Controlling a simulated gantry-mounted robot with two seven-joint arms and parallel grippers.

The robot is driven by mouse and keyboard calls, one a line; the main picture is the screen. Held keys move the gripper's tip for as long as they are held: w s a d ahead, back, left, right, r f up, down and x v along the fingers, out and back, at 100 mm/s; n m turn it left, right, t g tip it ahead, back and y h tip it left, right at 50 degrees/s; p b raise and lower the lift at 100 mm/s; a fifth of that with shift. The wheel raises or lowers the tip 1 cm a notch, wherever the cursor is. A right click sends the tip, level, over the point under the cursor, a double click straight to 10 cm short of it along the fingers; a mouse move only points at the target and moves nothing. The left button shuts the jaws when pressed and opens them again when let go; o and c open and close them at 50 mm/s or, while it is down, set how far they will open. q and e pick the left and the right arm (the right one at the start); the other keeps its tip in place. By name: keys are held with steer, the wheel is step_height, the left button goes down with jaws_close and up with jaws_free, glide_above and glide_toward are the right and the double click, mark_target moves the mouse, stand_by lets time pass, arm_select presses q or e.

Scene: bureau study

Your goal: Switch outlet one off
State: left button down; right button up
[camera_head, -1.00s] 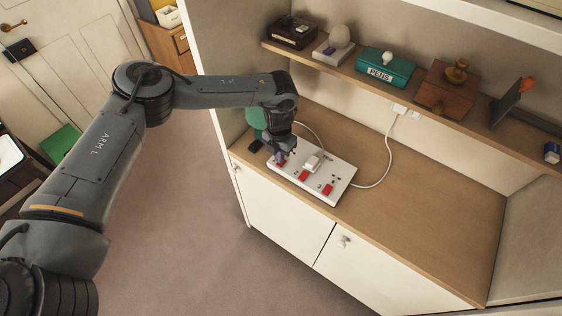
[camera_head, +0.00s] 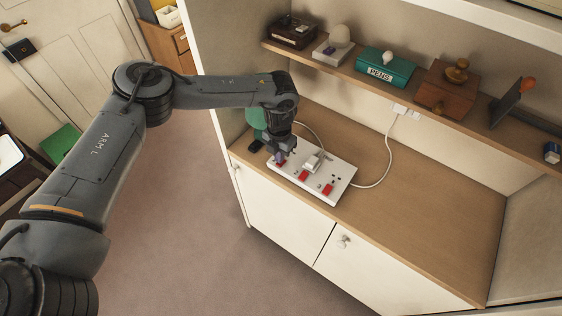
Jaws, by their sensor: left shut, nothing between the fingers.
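A white outlet strip (camera_head: 335,185) with several sockets lies on the wooden worktop. Red rocker switches show along its front side: a middle one (camera_head: 303,175), a right one (camera_head: 328,189), and a left one (camera_head: 281,162) partly hidden by my gripper. A white plug (camera_head: 312,162) sits in the strip. My left gripper (camera_head: 280,157) is shut and empty, pointing down at the left switch. Its fingertips are at or just above that switch; I cannot tell if they touch, nor which way the switch is tilted. My right gripper is not in view.
A white cable (camera_head: 386,160) runs from the strip to a wall socket (camera_head: 399,108). A dark object (camera_head: 255,146) and a green thing (camera_head: 253,117) are left of the gripper. The shelf (camera_head: 350,64) above holds a teal pens box (camera_head: 386,67). The worktop's right side is clear.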

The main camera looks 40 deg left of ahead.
arm_select(q)
steer(key=shift+f+b, duration=0.55)
steer(key=shift+f, duration=0.55)
stand_by(0.4)
steer(key=shift+r, duration=0.15)
step_height(320, 180, up, 4)
steer(key=p, duration=0.4)
steer(key=shift+r, duration=0.2)
steer(key=shift+r+p, duration=1.1)
steer(key=shift+r, duration=0.1)
